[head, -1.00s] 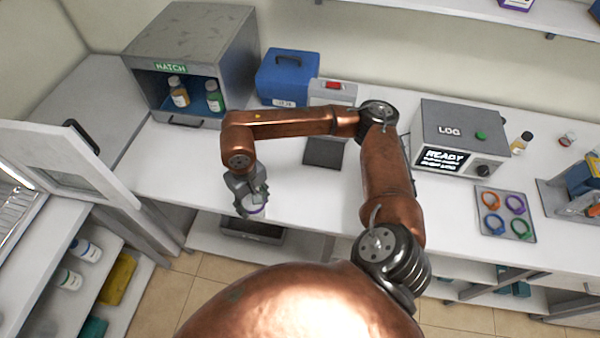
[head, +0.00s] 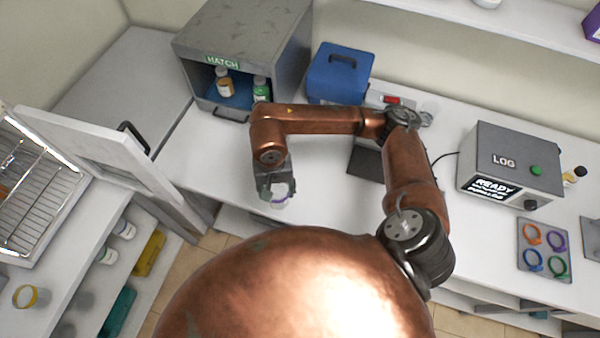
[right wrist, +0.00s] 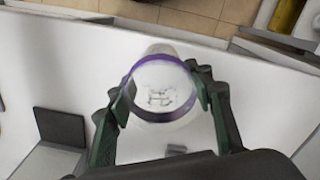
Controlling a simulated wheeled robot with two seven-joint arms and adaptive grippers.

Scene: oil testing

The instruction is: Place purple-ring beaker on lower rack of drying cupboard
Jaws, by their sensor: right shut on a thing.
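The purple-ring beaker (right wrist: 163,88) is clear glass with a purple band. My right gripper (head: 276,190) is shut on it, with one finger on each side. The beaker also shows in the head view (head: 280,198), held near the front edge of the white counter. The drying cupboard (head: 35,190) is at the far left of the head view. Its white windowed door (head: 95,160) stands open, and wire racks show inside. I cannot clearly tell the lower rack from the upper one. My left gripper is not in view.
A yellow-ringed beaker (head: 27,296) stands on the left bench. The hatch box (head: 245,50) with two bottles, a blue case (head: 340,75) and the LOG device (head: 510,165) stand on the counter (head: 330,215). A tray of coloured rings (head: 543,225) lies at the right.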

